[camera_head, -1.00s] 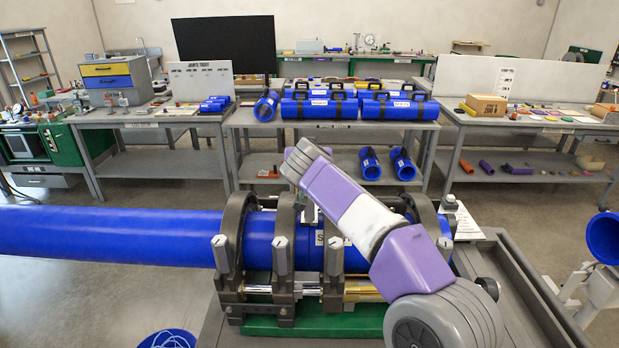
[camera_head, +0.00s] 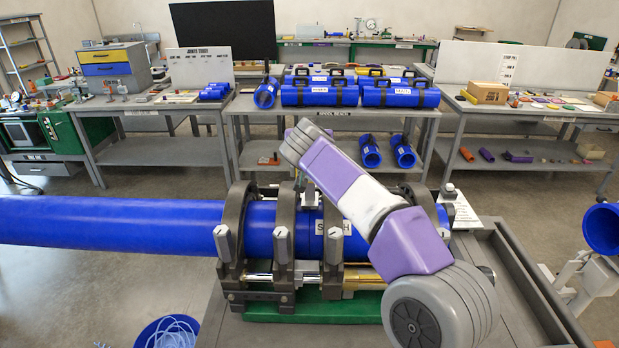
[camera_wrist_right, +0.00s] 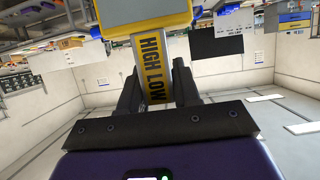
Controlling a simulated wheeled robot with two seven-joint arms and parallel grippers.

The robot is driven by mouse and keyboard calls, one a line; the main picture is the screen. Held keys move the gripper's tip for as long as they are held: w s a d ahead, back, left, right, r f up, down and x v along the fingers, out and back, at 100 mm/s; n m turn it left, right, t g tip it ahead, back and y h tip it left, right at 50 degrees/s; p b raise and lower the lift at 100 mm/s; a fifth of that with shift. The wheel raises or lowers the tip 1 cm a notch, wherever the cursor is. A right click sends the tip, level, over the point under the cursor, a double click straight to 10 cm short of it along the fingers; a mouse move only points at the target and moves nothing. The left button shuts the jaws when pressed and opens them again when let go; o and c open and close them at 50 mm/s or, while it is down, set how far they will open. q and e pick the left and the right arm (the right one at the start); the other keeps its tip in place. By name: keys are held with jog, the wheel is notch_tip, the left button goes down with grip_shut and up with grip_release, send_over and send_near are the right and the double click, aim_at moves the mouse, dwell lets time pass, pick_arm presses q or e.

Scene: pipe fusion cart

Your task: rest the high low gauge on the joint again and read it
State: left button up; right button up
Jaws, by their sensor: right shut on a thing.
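My right gripper (camera_wrist_right: 157,80) is shut on the high low gauge (camera_wrist_right: 149,66), a yellow strip lettered HIGH LOW with a wider grey and yellow block beyond the fingers. In the head view my right arm comes in from the lower right and reaches over the clamped blue pipe (camera_head: 262,228). That arm hides its gripper and most or all of the gauge there. The pipe joint lies among the dark clamp rings (camera_head: 284,232), partly behind the arm. I cannot tell whether the gauge touches the pipe. My left gripper is not in view.
The fusion machine has a green base (camera_head: 320,309) on a grey cart (camera_head: 510,290). A long blue pipe (camera_head: 100,230) runs out to the left. A blue bin (camera_head: 165,331) stands at front left. Benches with blue pipe pieces stand behind, across open floor.

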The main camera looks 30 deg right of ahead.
jog(key=shift+r+p, duration=1.55)
jog(key=shift+r, duration=0.85)
